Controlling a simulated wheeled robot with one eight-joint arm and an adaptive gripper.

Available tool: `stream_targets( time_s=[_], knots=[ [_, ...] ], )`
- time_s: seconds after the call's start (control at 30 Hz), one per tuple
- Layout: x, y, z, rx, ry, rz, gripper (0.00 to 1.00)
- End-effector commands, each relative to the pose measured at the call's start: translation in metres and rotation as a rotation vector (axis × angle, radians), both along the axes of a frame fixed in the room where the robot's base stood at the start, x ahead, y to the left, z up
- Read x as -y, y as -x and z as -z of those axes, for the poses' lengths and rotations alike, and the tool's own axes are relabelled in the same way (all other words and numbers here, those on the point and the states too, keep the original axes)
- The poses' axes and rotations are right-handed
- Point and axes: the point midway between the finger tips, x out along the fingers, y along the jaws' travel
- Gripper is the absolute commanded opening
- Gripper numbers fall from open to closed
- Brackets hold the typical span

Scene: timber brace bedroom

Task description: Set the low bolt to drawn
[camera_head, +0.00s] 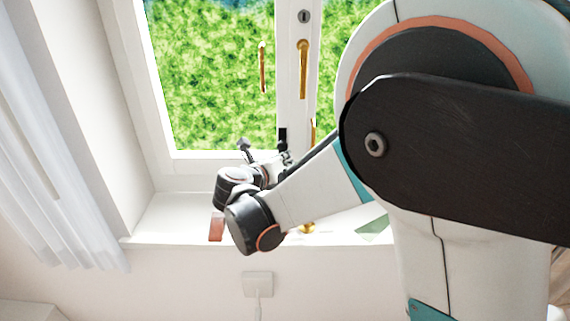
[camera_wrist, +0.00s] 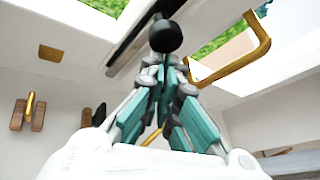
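In the wrist view, the low bolt shows as a dark bar (camera_wrist: 131,50) on the white window frame, with a round black knob (camera_wrist: 166,36). In the head view, the bolt is a small black piece (camera_head: 282,136) low on the window's upright. My gripper (camera_head: 286,158) is just below it, partly hidden by my arm. In the wrist view, my gripper's fingers (camera_wrist: 166,72) converge close together at the knob, pointing towards it. The knob overlaps the fingertips in the picture, so whether they hold it is unclear.
Brass handles (camera_head: 263,67) (camera_head: 303,70) hang on the window sashes above. A brass handle (camera_wrist: 262,50) shows right of the bolt in the wrist view. The sill (camera_head: 170,222) carries a small reddish object (camera_head: 216,227). A white curtain (camera_head: 45,170) hangs at left.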

Motion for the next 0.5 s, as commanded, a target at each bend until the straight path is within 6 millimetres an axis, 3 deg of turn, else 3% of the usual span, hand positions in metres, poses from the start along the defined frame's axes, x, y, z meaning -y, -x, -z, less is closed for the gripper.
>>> stream_targets(
  time_s=[0.27,0.5],
  knots=[
    [-0.001,-0.002,0.000,0.004,0.003,-0.003,0.00],
    [0.005,-0.003,0.023,0.003,0.003,0.000,0.00]
  ],
)
